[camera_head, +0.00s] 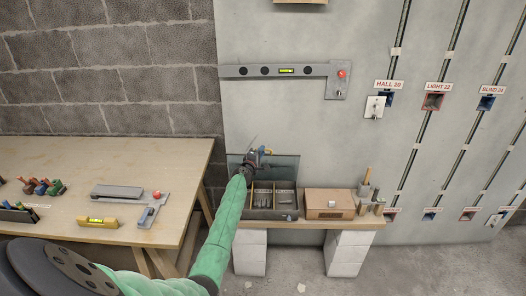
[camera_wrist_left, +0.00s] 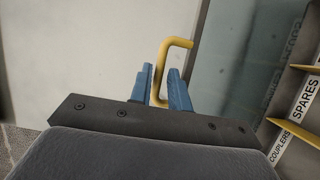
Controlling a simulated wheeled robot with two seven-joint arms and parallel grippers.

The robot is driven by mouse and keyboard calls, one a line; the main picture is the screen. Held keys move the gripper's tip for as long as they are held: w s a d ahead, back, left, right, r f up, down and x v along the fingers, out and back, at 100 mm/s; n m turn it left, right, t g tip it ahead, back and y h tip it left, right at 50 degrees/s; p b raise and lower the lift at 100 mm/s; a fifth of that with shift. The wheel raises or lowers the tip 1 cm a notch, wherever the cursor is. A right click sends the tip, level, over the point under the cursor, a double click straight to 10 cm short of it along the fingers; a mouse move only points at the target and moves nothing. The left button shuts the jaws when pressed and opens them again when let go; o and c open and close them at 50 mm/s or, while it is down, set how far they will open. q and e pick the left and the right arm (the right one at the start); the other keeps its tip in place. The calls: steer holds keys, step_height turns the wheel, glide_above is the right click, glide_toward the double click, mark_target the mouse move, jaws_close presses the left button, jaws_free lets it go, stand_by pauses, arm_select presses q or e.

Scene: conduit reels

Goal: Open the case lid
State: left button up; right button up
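The case (camera_head: 273,213) stands on a low bench against the wall, its front open to view with several labelled compartments inside. Its see-through, smoky lid (camera_head: 286,170) stands raised behind the compartments. The lid also shows in the left wrist view (camera_wrist_left: 225,75). My left gripper (camera_head: 258,158) is at the upper left of the lid. In the left wrist view its blue fingers (camera_wrist_left: 162,85) are close together around one leg of the yellow lid handle (camera_wrist_left: 180,42) and look shut on it. My right gripper is not in view.
A brown box (camera_head: 329,204) and a cup with tools (camera_head: 366,190) stand right of the case on the bench (camera_head: 315,223). A wooden table (camera_head: 165,165) with tools is at left. A long grey level bar (camera_head: 255,71) hangs above.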

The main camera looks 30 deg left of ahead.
arm_select(q)
steer(key=shift+w+a, duration=0.2)
steer(key=shift+w, duration=0.95)
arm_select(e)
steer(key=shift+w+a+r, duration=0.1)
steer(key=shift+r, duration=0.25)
arm_select(q)
jaws_close()
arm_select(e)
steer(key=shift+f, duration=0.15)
